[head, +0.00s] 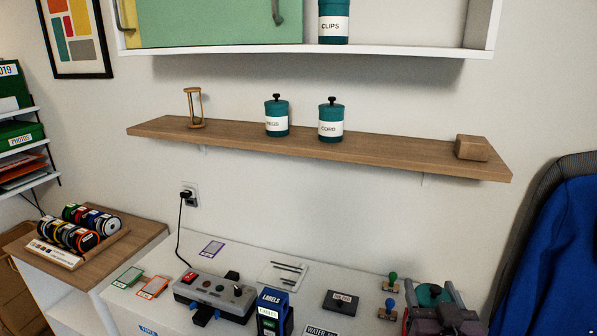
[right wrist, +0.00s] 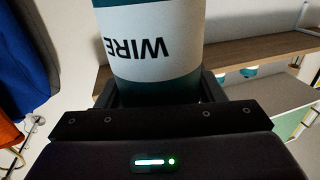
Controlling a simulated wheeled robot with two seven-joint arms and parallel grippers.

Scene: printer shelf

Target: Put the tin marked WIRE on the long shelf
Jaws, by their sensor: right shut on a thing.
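The tin marked WIRE (right wrist: 150,45) is teal with a white label, and its label appears upside down in the right wrist view. In the head view its teal top (head: 428,293) shows low at the right. My right gripper (head: 440,308) is shut on it, in front of and below the long shelf. The long shelf (head: 400,155) is a wooden board on the wall. It holds a tin marked CORD (head: 331,121), another teal tin (head: 276,117) with a hard-to-read label, an hourglass (head: 194,108) and a wooden block (head: 472,148). My left gripper is not in view.
The shelf has free room between the CORD tin and the block, and between the hourglass and the left tin. A white cabinet (head: 400,51) with a CLIPS tin (head: 333,22) hangs above. Below, the white desk (head: 240,257) holds stamps, a control box (head: 215,293) and a LABELS box (head: 272,312).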

